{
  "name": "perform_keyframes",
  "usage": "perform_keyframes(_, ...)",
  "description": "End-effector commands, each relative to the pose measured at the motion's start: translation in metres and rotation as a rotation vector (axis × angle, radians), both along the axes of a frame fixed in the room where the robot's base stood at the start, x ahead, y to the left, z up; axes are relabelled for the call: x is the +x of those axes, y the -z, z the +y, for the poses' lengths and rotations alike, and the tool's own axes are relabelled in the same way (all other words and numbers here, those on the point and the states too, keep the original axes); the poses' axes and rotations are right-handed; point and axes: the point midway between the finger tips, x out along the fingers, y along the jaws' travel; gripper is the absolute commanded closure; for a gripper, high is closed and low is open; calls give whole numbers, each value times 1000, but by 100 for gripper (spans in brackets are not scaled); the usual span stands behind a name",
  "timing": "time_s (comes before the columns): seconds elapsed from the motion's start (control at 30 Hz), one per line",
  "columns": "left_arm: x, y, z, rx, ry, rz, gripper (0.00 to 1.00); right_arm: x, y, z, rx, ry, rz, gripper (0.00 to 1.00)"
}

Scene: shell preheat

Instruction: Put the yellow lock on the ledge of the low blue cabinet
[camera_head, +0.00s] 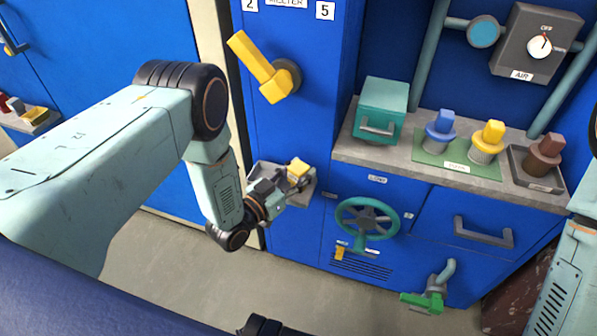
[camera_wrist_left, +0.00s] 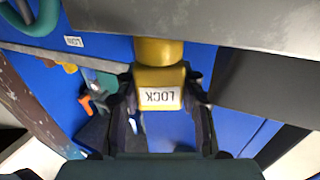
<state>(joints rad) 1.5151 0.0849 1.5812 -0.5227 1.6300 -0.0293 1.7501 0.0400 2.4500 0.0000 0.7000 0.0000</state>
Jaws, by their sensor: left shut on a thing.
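The yellow lock (camera_head: 298,168) is gripped at the tip of my left gripper (camera_head: 283,190). In the left wrist view, the lock (camera_wrist_left: 158,82) sits between the two dark fingers of my left gripper (camera_wrist_left: 160,100), with its LOCK label facing the camera. It is beside a small grey ledge (camera_head: 301,198) on the front of the tall blue cabinet; I cannot tell whether they touch. The low blue cabinet (camera_head: 400,195) stands to the right with a grey top (camera_head: 362,152). My right gripper is out of view.
On the grey top stand a teal box (camera_head: 380,108), a blue knob piece (camera_head: 440,127), a yellow one (camera_head: 488,140) and a brown one (camera_head: 545,152). A teal handwheel (camera_head: 345,222) and a grey handle (camera_head: 483,233) project below. A yellow lever (camera_head: 255,62) juts out above.

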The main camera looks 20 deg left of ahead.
Motion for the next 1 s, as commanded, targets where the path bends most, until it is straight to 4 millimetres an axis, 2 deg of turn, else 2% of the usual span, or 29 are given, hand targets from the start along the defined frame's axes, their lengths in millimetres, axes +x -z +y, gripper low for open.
perform_keyframes(0.03,0,3,0,0,0,0,95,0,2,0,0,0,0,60)
perform_keyframes(0.07,0,3,0,0,0,1,61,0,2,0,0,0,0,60)
perform_keyframes(0.3,0,2,0,0,0,1,41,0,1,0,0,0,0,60)
perform_keyframes(0.6,0,2,0,0,0,1,39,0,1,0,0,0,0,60)
perform_keyframes(0.73,0,-4,0,0,0,0,39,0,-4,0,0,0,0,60)
perform_keyframes(1.0,-48,-3,23,-1,-4,7,39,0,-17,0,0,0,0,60)
